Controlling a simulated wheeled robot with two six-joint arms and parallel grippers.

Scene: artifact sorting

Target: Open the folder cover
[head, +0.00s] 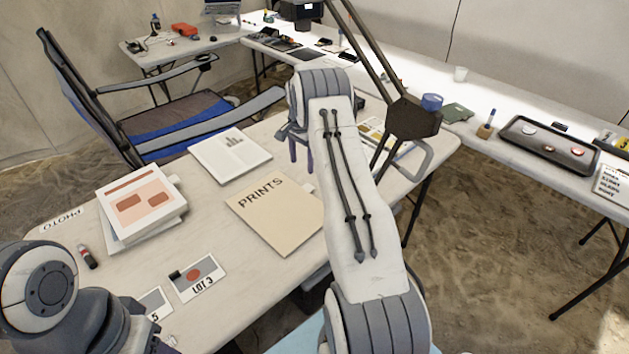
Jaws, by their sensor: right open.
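The tan folder marked PRINTS (268,212) lies flat and closed on the near table, left of my right arm. Its right edge runs close to my arm, which may hide a little of it. My right gripper (301,153) is open, with its fingers pointing down beyond the folder's far edge. It looks apart from the folder, and I see nothing between its fingers. Only part of my left arm shows at the lower left; its gripper is out of view.
A stack with an orange-printed cover (143,200) and a white chart document (230,154) lie left of the folder. A blue folding chair (180,115) stands behind the table.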

